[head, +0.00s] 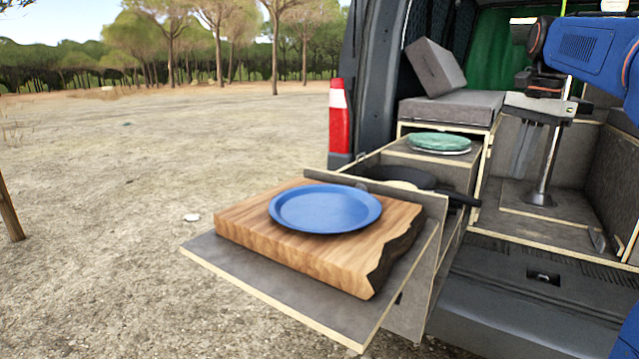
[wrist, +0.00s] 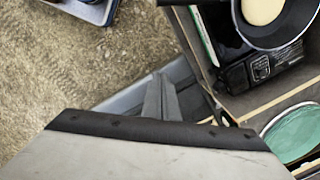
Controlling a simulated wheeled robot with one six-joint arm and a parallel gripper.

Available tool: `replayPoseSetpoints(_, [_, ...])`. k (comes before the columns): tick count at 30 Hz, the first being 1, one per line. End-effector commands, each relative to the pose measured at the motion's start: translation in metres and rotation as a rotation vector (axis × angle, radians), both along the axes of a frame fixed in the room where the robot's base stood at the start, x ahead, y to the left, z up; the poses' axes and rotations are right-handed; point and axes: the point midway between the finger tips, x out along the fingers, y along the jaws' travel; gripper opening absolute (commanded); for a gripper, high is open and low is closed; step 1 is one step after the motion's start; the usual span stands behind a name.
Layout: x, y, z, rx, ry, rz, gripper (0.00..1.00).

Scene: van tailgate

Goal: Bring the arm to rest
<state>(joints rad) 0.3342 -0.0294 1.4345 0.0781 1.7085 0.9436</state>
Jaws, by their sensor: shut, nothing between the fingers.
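My gripper (head: 522,170) hangs in the upper right of the head view, fingers pointing down, in front of a metal post inside the van. Its fingers (wrist: 160,100) are together and empty in the wrist view. It is clear of the tableware. The blue plate (head: 325,208) lies flat on a thick wooden board (head: 290,250) on the pulled-out shelf, well to the left of and nearer than my gripper.
A green plate (head: 439,142) rests on a drawer unit left of my gripper. A dark pan (head: 405,178) with something cream-coloured in it sits below. The metal post (head: 548,165) stands close to my fingers. Grey cushions (head: 450,108) lie behind. Open ground is on the left.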

Motion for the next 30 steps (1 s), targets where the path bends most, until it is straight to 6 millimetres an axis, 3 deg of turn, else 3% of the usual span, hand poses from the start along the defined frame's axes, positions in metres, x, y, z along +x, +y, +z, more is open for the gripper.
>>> replayPoseSetpoints(5, [-0.032, 0.030, -0.019, -0.031, -0.048, 0.147, 0.00])
replayPoseSetpoints(14, [-0.100, 0.081, -0.077, -0.106, -0.145, 0.464, 0.00])
replayPoseSetpoints(23, [-0.172, 0.118, -0.153, -0.196, -0.235, 0.783, 0.00])
replayPoseSetpoints(30, [-0.227, 0.138, -0.225, -0.276, -0.303, 1.033, 0.00])
